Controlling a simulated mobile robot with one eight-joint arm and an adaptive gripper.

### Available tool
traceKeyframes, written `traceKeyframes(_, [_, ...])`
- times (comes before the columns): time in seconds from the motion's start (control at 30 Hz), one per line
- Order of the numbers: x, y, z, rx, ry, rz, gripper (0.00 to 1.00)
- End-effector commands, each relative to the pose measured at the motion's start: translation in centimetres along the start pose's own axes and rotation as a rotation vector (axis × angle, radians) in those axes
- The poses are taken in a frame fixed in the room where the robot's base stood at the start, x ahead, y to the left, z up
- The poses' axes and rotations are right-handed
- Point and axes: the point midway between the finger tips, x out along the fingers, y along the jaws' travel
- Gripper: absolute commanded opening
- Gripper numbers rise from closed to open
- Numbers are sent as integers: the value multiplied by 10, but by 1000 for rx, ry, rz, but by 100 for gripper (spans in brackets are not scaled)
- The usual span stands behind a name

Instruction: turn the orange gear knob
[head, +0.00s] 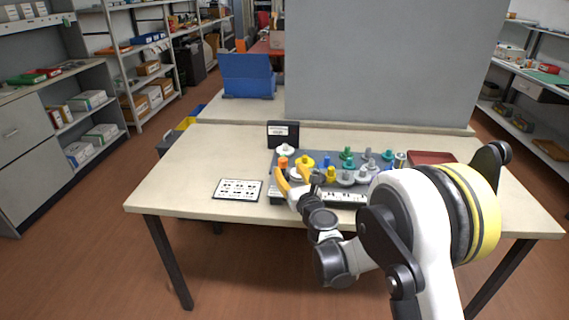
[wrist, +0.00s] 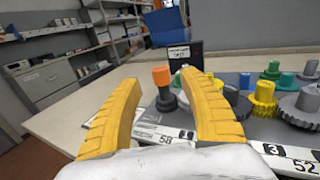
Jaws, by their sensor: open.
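The orange gear knob (wrist: 161,76) stands upright on a dark post with a wider base in the wrist view. It also shows in the head view (head: 283,162) at the left end of the grey gear board (head: 276,189). My gripper (wrist: 160,80) is open, its two yellow fingers spread to the left and right of the knob in the picture. The knob appears between the fingertips and a little beyond them, with no contact visible. In the head view my gripper (head: 292,174) is low over the board's left front edge.
Several green, blue, yellow and grey gears (head: 347,176) stand close together right of the knob. A black sign (head: 283,131) stands behind it. A printed card (head: 238,189) lies to the left, and a red tray (head: 432,157) to the right.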

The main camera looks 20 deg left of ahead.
Motion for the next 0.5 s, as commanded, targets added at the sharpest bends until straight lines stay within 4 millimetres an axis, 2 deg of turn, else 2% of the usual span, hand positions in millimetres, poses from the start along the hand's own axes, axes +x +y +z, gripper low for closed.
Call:
traceKeyframes(0.03, [-12, 0, 0, 0, 0, 0, 50])
traceKeyframes(0.2, [-41, 0, 0, 0, 0, 0, 50])
traceKeyframes(0.33, [-51, 0, 0, 0, 0, -1, 50])
traceKeyframes(0.5, [-54, 0, 0, 0, 0, -1, 50])
